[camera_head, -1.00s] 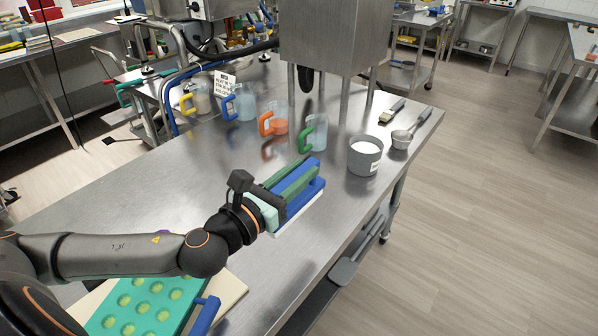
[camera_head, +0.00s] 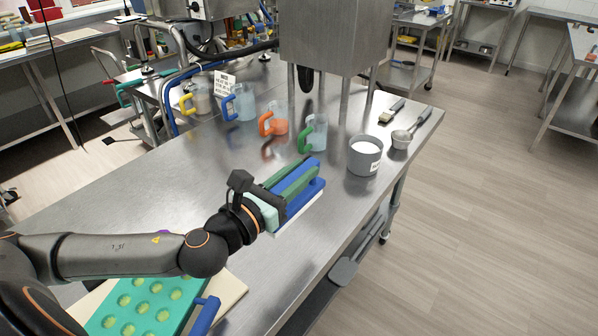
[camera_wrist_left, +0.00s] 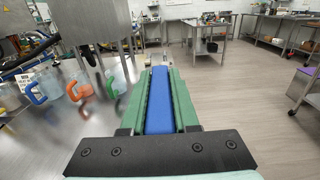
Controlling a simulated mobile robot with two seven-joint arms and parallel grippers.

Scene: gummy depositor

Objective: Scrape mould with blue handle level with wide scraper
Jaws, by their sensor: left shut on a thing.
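The teal mould (camera_head: 145,312) lies at the lower left of the head view, with rows of round cavities showing yellow-green. Its blue handle (camera_head: 204,316) sticks out at its right side. My left arm hides part of the mould. My left gripper (camera_head: 298,178) is right of the mould, with green fingers shut on the blue handle of the wide scraper (camera_head: 308,197). A white edge shows low along the scraper, close over the table; I cannot tell whether it touches. In the left wrist view the blue handle (camera_wrist_left: 159,100) lies between both green fingers. My right gripper is not in view.
The steel table (camera_head: 150,175) is clear between mould and jugs. A green-handled jug (camera_head: 317,133), an orange-handled jug (camera_head: 277,122) and others stand behind. A grey pot (camera_head: 365,155) with white contents, a brush (camera_head: 392,110) and a ladle (camera_head: 403,138) are near the right edge.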

